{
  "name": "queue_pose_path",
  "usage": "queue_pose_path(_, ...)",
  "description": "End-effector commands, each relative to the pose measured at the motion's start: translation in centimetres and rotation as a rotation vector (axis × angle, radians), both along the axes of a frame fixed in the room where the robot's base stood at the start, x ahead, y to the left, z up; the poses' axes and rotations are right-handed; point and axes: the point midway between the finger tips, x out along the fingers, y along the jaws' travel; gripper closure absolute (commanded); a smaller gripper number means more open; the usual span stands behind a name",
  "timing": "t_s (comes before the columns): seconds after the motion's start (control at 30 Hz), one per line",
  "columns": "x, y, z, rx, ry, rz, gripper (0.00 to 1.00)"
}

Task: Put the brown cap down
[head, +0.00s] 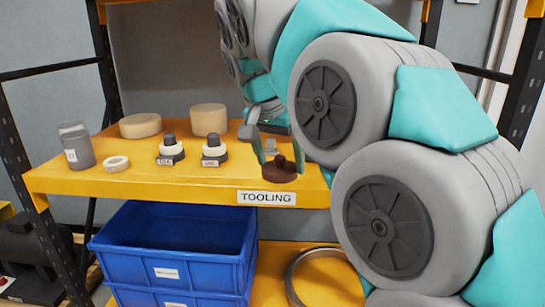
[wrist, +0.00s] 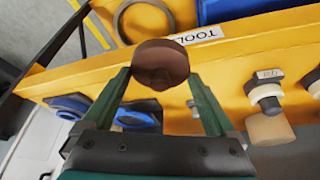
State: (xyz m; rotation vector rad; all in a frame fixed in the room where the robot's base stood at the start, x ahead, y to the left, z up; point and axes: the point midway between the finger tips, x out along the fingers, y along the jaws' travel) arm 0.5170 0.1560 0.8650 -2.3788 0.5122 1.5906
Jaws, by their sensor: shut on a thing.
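The brown cap (head: 279,173) is a dark round disc with a small knob on top. My gripper (head: 278,157) is shut on it, one green finger on each side. In the head view the cap is near the front edge of the yellow shelf (head: 110,183), just above the TOOLING label. In the wrist view the cap (wrist: 160,62) sits between the fingertips (wrist: 158,76), in front of the shelf's edge strip. I cannot tell whether it touches the shelf.
On the shelf to the left stand two black-and-white stepped parts (head: 171,151) (head: 214,151), a white ring (head: 116,163), grey cylinders (head: 77,147) and tan discs (head: 140,125) (head: 209,119). Blue crates (head: 170,265) and a metal ring (head: 300,279) are below. My arm hides the shelf's right part.

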Motion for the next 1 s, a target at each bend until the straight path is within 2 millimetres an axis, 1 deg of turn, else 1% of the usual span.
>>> queue_pose_path(0.03, 1.0, 0.3, 0.0, 0.0, 0.002, 0.0, 0.61)
queue_pose_path(0.2, 4.0, 0.9, -0.3, 0.0, 0.001, 0.0, 0.61)
queue_pose_path(0.3, 5.7, 1.4, -0.5, 0.0, 0.0, 0.0, 0.61)
queue_pose_path(0.43, 7.3, 1.6, -0.6, 0.001, -0.001, -0.001, 0.61)
queue_pose_path(0.6, 8.4, 1.9, -0.7, 0.002, -0.002, 0.0, 0.61)
queue_pose_path(0.87, 9.0, 2.0, -0.8, 0.001, -0.001, -0.001, 0.61)
queue_pose_path(1.0, 8.8, 1.9, -1.8, -0.002, 0.003, -0.001, 0.61)
